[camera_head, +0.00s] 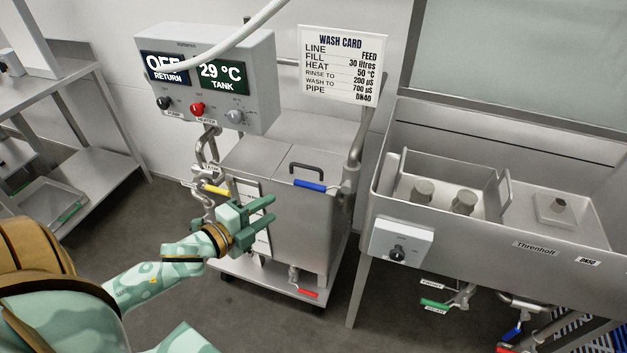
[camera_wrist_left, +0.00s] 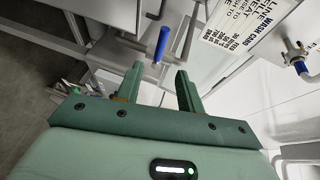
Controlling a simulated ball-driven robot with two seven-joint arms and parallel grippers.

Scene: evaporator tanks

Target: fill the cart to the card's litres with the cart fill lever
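The wash card (camera_head: 340,65) hangs above the cart and reads FILL 30 litres, HEAT 50 °C. The steel cart (camera_head: 285,228) stands in the middle on a wheeled base. A blue-handled lever (camera_head: 310,185) sits at its upper right front edge, a yellow one (camera_head: 216,190) at its left and a red one (camera_head: 308,293) low in front. I cannot tell by label which is the fill lever. My left gripper (camera_head: 271,211) is open and empty, left of and below the blue lever. In the left wrist view a blue handle (camera_wrist_left: 162,44) shows beyond the open fingers. My right gripper is not in view.
A control box (camera_head: 207,80) reads OFF RETURN and 29 °C TANK, with a pale hose (camera_head: 235,35) in front. A steel sink (camera_head: 470,240) with a knob box (camera_head: 400,245) and a green lever (camera_head: 435,303) stands at right. A shelf rack (camera_head: 95,185) stands at left.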

